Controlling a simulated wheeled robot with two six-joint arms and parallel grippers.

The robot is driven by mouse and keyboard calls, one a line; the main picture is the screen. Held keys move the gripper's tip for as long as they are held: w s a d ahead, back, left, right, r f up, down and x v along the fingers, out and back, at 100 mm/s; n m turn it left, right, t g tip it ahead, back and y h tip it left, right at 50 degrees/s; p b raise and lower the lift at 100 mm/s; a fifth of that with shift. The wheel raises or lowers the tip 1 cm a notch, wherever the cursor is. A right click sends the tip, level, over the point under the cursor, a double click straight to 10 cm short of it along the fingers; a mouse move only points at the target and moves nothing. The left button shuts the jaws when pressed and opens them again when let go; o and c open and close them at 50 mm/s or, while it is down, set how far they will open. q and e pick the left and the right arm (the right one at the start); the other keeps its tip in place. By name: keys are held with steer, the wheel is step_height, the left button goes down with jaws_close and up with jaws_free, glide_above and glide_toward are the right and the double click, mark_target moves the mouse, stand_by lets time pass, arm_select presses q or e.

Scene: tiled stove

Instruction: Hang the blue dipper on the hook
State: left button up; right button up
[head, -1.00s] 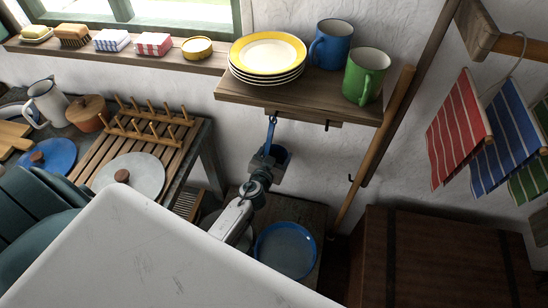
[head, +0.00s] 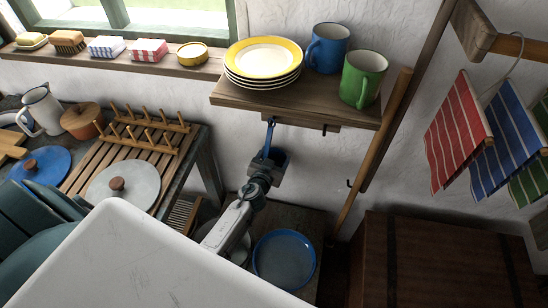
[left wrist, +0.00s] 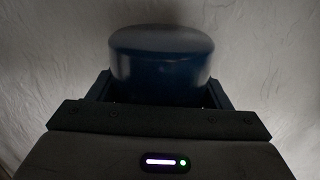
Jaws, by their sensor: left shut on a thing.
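The blue dipper (head: 268,140) is upright below the wall shelf, its thin handle pointing up and its cup beside my gripper. My left gripper (head: 264,170) is shut on the dipper, and in the left wrist view the dark blue cup (left wrist: 162,55) sits between the jaws. The top of the handle is just under the rail (head: 290,120) below the shelf. I cannot tell whether it touches a hook there. A dark hook (head: 325,128) shows bare on the rail, to the right of the handle. My right gripper is out of view.
The shelf (head: 300,100) above holds yellow-rimmed plates (head: 263,58), a blue mug (head: 326,48) and a green mug (head: 362,78). A blue plate (head: 284,260) lies below. A wooden pole (head: 372,150) leans at the right. A slatted rack (head: 150,145) stands left.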

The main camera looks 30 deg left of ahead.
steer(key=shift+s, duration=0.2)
arm_select(q)
steer(key=o, duration=1.1)
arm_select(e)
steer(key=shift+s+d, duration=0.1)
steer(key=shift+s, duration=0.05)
arm_select(q)
steer(key=v, duration=1)
steer(key=shift+s+b, duration=0.3)
steer(key=shift+s, duration=0.1)
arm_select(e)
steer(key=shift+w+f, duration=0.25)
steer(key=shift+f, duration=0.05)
arm_select(q)
steer(key=shift+s, duration=0.1)
